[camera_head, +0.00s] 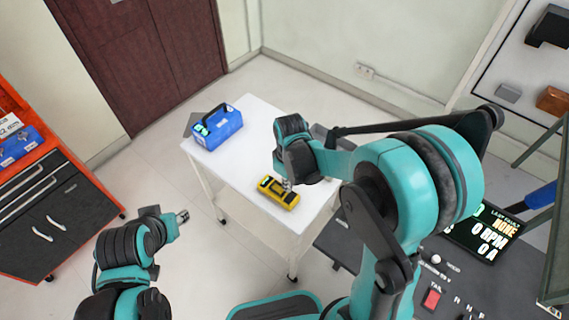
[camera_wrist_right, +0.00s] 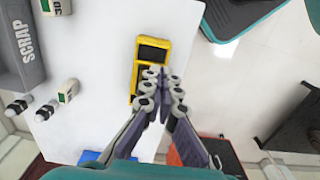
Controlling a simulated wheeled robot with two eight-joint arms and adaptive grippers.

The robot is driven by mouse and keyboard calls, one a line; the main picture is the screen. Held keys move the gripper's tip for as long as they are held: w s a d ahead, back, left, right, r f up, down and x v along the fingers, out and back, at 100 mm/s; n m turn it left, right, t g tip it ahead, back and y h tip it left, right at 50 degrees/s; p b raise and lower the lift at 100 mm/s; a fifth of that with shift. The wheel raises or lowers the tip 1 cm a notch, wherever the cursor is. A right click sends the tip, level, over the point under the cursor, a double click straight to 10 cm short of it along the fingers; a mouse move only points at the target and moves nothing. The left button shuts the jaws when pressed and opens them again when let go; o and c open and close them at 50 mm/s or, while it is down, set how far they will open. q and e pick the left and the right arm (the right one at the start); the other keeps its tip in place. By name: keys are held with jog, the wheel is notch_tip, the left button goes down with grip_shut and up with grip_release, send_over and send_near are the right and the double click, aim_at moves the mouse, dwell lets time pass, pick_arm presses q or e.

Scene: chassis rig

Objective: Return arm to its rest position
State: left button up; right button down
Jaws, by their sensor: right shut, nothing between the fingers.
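My right arm reaches over the white table (camera_head: 250,115) in the head view. Its gripper (camera_head: 287,184) points down at the yellow meter (camera_head: 278,193), which lies on the table near its front edge. In the right wrist view the fingers (camera_wrist_right: 159,73) are together with nothing between them. They overlap the lower part of the yellow meter (camera_wrist_right: 153,51) in that picture; whether they touch it I cannot tell. My left arm is at the lower left, its gripper (camera_head: 183,216) small and clear of the table; its opening is unclear.
A blue box with a handle (camera_head: 222,127) stands on the table's left part. A grey SCRAP bin (camera_wrist_right: 20,50) and small white containers stand on the table in the wrist view. An orange cabinet (camera_head: 45,205) is at left; a dark panel with a display (camera_head: 483,234) is at right.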

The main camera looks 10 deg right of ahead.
jog(key=s+d+r+m+t+b, duration=0.3)
jog(key=s+r+m+t, duration=0.4)
jog(key=s+r, duration=0.3)
jog(key=shift+s+d+m, duration=0.15)
jog(key=shift+d+m, duration=0.15)
jog(key=shift+d, duration=0.55)
dwell(0.3)
